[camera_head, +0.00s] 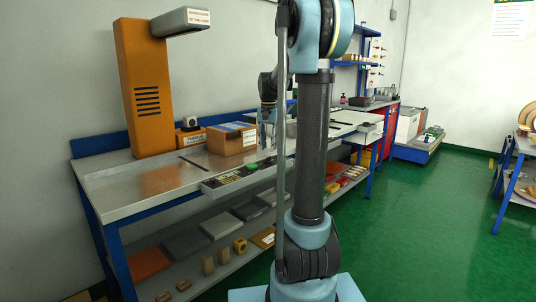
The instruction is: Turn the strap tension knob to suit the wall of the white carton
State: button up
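My arm rises through the middle of the view, and its far end reaches back over the bench. My gripper (267,116) is small there, beside a brown carton (232,142) with a blue and white top; whether it is open or shut cannot be told. A control panel (232,178) with a green button (253,166) runs along the bench's front edge; I cannot pick out the strap tension knob on it. No white carton is clear on the bench; white boxes (407,124) stand far back at the right.
An orange post (146,90) with a grey overhanging head (181,21) stands at the bench's left. A small orange box (191,140) sits beside the brown carton. The steel benchtop (115,190) is bare at the left. Green floor (420,230) is open at the right.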

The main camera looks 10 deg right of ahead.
notch_tip(320, 180, up, 7)
dwell(0.3)
jog(key=shift+r, duration=0.1)
jog(key=s+f+n, duration=0.1)
jog(key=s+f, duration=0.2)
jog(key=s, duration=0.4)
jog(key=s+f+n+t, duration=0.1)
jog(key=s+f, duration=0.1)
jog(key=s, duration=0.5)
jog(key=s+f+n, duration=0.1)
jog(key=s+f, duration=0.2)
jog(key=s, duration=0.3)
jog(key=s+f+n+t, duration=0.1)
jog(key=s+f+n, duration=0.2)
jog(key=s+f, duration=1.2)
jog(key=shift+s+f+n, duration=0.3)
jog(key=shift+f, duration=0.3)
jog(key=shift+a, duration=0.1)
jog(key=shift+w+f, duration=0.2)
jog(key=shift+w, duration=0.25)
